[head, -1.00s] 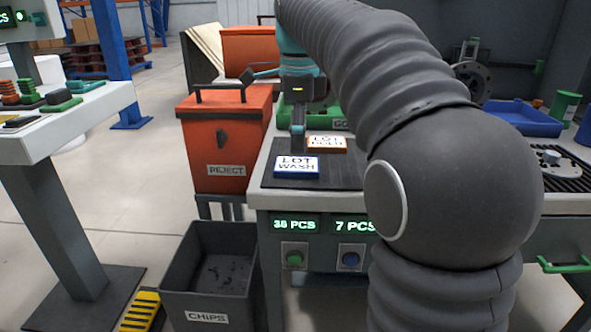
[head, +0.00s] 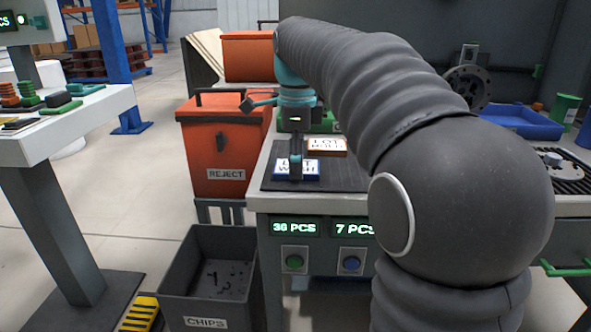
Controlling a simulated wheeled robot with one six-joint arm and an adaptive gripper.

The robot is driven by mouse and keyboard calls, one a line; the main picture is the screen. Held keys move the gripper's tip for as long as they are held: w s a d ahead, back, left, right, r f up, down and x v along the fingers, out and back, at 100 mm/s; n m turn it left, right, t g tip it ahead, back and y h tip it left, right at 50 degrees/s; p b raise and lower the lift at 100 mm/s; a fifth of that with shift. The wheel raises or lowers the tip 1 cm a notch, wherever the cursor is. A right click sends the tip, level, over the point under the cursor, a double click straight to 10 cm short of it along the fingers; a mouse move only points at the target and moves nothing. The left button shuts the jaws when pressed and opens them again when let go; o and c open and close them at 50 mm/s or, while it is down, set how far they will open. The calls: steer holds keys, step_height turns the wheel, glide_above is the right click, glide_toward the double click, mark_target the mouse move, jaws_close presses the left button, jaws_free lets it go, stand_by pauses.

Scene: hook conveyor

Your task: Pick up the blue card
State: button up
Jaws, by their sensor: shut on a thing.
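The blue card (head: 310,173) is a white plate with a blue edge and the words LOT WASH. It lies at the front of the dark mat (head: 345,181) on the workbench. My gripper (head: 296,172) points down over the card, in front of its lettering, and is shut on it. The gripper hides the middle of the card. I cannot tell whether the card is lifted off the mat. A similar card with an orange edge (head: 328,145) lies just behind it to the right, apart from my gripper.
An orange REJECT bin (head: 213,150) stands left of the bench. A dark CHIPS bin (head: 206,287) stands on the floor in front. Counter displays (head: 296,227) and buttons are on the bench front. A blue tray (head: 520,120) is at the back right. My arm covers the bench's middle.

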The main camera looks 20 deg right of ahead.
steer(key=shift+r, duration=0.45)
steer(key=r, duration=0.2)
steer(key=d+r+p, duration=0.1)
steer(key=shift+r, duration=0.4)
steer(key=s+d+r+p, duration=0.1)
steer(key=s+d+r, duration=0.2)
steer(key=d+r, duration=0.7)
steer(key=shift+s+p, duration=0.35)
steer(key=shift+r, duration=0.1)
stand_by(0.5)
